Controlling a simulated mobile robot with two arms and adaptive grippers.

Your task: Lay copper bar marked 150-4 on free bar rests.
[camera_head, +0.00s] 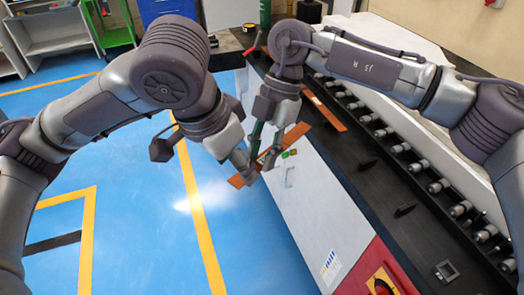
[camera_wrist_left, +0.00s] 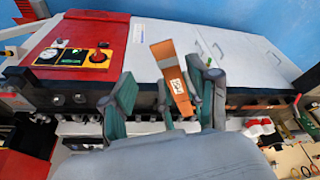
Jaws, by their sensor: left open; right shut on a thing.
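An orange-brown copper bar (camera_head: 237,181) is held in the air beside the machine's front, over its white panel side. My right gripper (camera_head: 264,153) is shut on it. In the left wrist view, the bar (camera_wrist_left: 167,58) appears upright between my left fingers, with a white label (camera_wrist_left: 178,86) too small to read surely. My left gripper (camera_head: 246,168) is open close to the bar's near end; its teal fingers (camera_wrist_left: 168,98) stand apart on both sides of the bar. Whether they touch it cannot be told. The gripped part of the bar is mostly hidden.
Another copper bar (camera_head: 326,115) lies on the black machine top (camera_head: 372,188). Small black rests (camera_head: 404,209) stand on that top, with a row of rollers (camera_head: 437,186) behind. A red control panel (camera_head: 372,270) is at the near end. Blue floor is free at left.

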